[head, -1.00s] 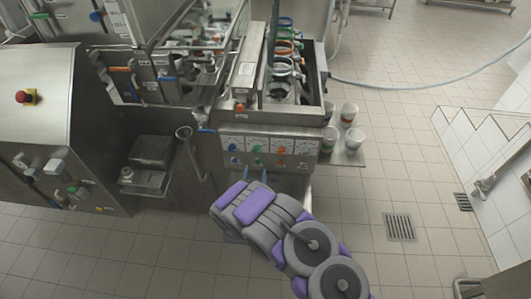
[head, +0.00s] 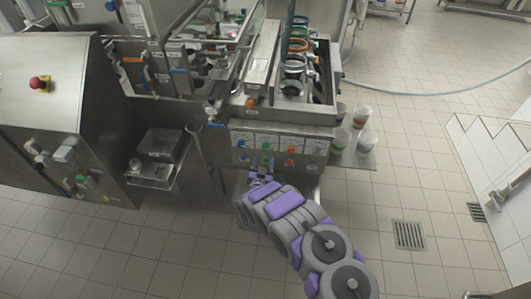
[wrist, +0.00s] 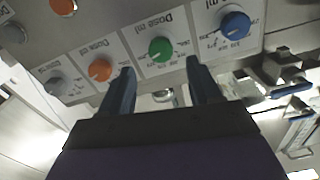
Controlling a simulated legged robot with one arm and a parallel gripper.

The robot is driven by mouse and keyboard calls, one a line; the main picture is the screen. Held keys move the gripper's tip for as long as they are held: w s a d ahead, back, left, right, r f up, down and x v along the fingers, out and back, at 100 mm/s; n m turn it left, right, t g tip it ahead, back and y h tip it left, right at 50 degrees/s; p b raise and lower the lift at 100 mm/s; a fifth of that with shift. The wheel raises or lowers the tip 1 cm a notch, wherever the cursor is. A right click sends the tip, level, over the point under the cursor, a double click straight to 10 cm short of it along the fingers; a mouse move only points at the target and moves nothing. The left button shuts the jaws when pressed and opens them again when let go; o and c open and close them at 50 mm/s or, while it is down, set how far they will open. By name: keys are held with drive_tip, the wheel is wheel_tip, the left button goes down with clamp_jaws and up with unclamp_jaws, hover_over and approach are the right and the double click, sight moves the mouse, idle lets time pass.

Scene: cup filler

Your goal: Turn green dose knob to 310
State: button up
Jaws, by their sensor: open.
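The green dose knob (wrist: 160,49) sits on a white "Dose ml" label on the machine's front panel. In the wrist view it is at the upper middle, between and just beyond my two fingertips. My gripper (wrist: 159,66) is open, with one dark blue finger on each side of the knob's line and a gap all round the knob. I cannot read the knob's setting. In the head view my gripper (head: 260,168) is in front of the lower edge of the panel (head: 330,143), and the knobs there are small.
A blue knob (wrist: 235,25) is right of the green one in the wrist view. An orange knob (wrist: 100,69) and a grey knob (wrist: 55,86) are to its left. White cups (head: 366,143) stand on a side shelf right of the machine.

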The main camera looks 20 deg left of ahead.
sight(266, 149)
drive_tip(key=b+x, duration=0.1)
drive_tip(key=x, duration=0.5)
drive_tip(key=shift+w+a, duration=0.2)
drive_tip(key=shift+w, duration=0.1)
drive_tip(key=shift+c, duration=0.4)
drive_tip(key=c, duration=1)
drive_tip(key=shift+o, duration=0.2)
